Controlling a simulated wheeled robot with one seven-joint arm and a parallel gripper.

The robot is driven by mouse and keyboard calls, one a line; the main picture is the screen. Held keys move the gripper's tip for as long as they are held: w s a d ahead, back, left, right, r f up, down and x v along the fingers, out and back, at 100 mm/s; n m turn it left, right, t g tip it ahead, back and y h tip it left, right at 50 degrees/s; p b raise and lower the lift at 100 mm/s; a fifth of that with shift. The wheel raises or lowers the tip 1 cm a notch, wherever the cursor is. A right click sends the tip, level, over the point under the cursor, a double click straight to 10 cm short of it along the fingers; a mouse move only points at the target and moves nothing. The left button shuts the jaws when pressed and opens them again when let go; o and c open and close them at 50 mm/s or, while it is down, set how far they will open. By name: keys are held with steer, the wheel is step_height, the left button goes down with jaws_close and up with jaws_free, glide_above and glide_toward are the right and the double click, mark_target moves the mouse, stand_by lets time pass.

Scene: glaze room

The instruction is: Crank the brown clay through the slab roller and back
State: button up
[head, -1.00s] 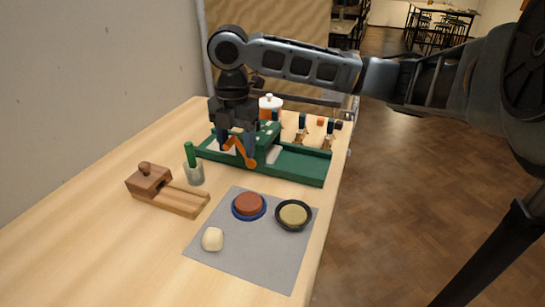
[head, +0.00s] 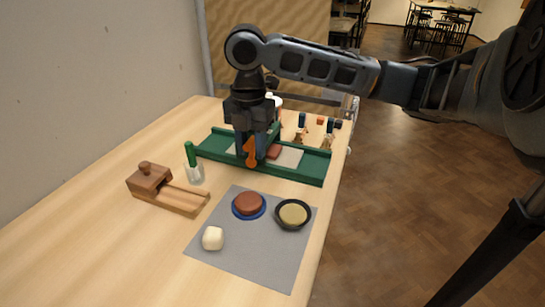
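The green slab roller (head: 305,166) stands across the table, with a pale sheet (head: 292,157) on its bed. A reddish-brown clay piece (head: 274,151) shows on the sheet just right of my gripper; part of it may be hidden. The orange crank (head: 251,158) is on the near side of the roller and stands roughly upright. My gripper (head: 250,150) points down with its fingers on either side of the crank's upper end and appears shut on its handle. My gripper hides much of the roller's middle.
A grey mat (head: 248,262) in front holds a red-brown disc (head: 248,203) on a blue dish, a black bowl (head: 293,214) and a cream lump (head: 213,238). A wooden tool (head: 170,195) and a green-handled tool in a cup (head: 194,173) stand left. Small items stand behind the roller.

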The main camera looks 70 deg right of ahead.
steer(key=shift+s, duration=0.2)
steer(key=shift+s+a+f+b, duration=0.1)
steer(key=shift+s+f+b, duration=0.25)
steer(key=shift+s, duration=0.35)
steer(key=shift+s+f+b, duration=0.3)
steer(key=shift+s+b, duration=0.05)
steer(key=shift+s, duration=0.35)
steer(key=shift+f, duration=0.1)
steer(key=shift+s+f+b, duration=0.75)
steer(key=shift+s+b, duration=0.05)
steer(key=shift+w+r, duration=0.1)
steer(key=shift+w, duration=0.15)
step_height(320, 180, up, 7)
steer(key=p, duration=0.5)
